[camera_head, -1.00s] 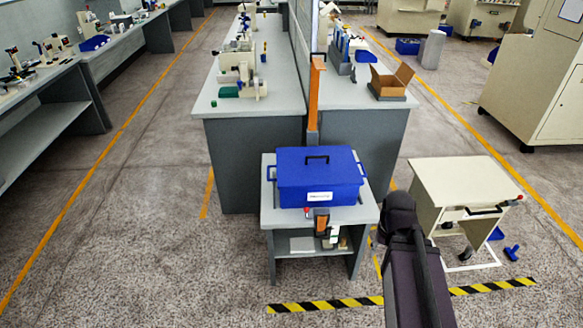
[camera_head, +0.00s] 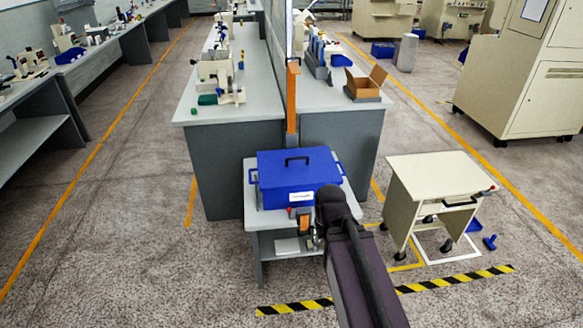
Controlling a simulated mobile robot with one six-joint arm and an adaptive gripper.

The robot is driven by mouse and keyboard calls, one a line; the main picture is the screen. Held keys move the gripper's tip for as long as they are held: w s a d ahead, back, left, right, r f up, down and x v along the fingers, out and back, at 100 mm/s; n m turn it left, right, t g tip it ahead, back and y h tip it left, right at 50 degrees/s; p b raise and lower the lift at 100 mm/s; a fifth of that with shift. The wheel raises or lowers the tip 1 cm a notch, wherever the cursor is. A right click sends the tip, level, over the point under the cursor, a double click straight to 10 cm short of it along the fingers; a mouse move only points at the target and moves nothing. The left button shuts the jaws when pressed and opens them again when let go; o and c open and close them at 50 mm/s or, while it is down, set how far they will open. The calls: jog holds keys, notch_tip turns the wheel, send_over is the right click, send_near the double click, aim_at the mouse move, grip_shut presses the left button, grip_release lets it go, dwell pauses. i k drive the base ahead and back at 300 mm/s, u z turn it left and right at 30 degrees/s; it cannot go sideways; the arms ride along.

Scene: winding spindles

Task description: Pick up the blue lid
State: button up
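The blue lid (camera_head: 271,165) has a black handle on top and lies closed on a blue box (camera_head: 270,199) with a white label on its front. The box stands on a small grey table (camera_head: 253,222). My dark arm reaches up from the bottom, and its end covers the front right corner of the box in the picture. My gripper is mostly hidden behind the arm's end. Only a small part seems to show beside the table's front edge, and its fingers cannot be made out. The lid's handle is in plain view, with nothing on it.
A long grey workbench (camera_head: 238,115) with a divider and an orange post (camera_head: 292,95) stands right behind the small table. A beige wheeled cart (camera_head: 435,175) stands to the right. An open cardboard box (camera_head: 363,88) sits on the bench. The floor at left is clear.

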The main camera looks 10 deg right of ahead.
aim_at(278, 169)
jog(key=z, duration=0.05)
jog(key=i, duration=1)
jog(key=u, duration=0.05)
